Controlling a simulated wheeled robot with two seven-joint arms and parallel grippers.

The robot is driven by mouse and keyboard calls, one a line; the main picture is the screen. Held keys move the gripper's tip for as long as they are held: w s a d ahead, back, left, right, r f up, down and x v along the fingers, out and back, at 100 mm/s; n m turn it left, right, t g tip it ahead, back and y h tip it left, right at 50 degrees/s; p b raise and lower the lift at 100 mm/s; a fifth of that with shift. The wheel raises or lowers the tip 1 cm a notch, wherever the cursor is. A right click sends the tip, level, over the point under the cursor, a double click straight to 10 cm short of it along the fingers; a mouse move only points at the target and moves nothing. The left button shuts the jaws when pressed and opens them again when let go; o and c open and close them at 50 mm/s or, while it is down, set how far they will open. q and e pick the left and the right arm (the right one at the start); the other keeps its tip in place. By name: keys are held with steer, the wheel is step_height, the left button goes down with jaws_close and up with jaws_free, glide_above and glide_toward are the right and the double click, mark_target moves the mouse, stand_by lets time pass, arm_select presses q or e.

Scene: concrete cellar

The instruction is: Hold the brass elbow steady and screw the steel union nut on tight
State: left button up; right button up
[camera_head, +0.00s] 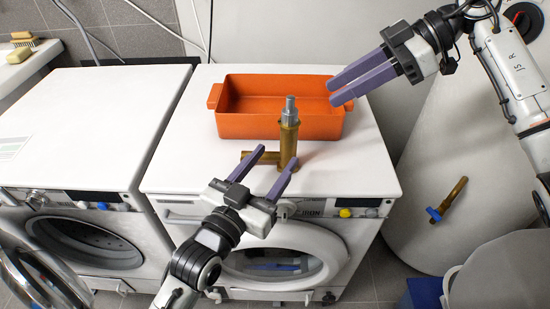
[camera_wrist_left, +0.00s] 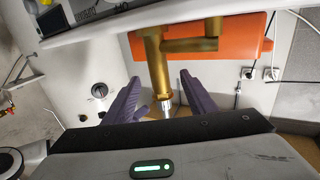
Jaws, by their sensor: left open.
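The brass elbow (camera_head: 289,142) stands upright on the white washer top, with its side arm pointing left. A grey steel piece, apparently the steel union nut (camera_head: 290,116), sits on its upper end; how tightly cannot be told. My left gripper (camera_head: 268,164) is open in front of the elbow, its fingers pointing toward it. In the left wrist view, the elbow (camera_wrist_left: 158,66) and its steel end (camera_wrist_left: 166,105) show between the open fingers (camera_wrist_left: 160,90), without visible contact. My right gripper (camera_head: 331,93) hangs up and right of the elbow, above the tray's right end; its fingers look close together.
An orange tray (camera_head: 222,124) lies right behind the elbow on the washer (camera_head: 345,178). A second washer (camera_head: 90,120) stands at left. A brass piece with a blue handle (camera_head: 434,214) is on the white tank (camera_head: 425,180) at right. The washer top's right front is clear.

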mark_target(296, 132)
arm_select(q)
steer(key=shift+x, duration=0.85)
steer(key=x, duration=0.9)
steer(key=shift+d+r, duration=0.1)
steer(key=shift+d, duration=0.05)
jaws_close()
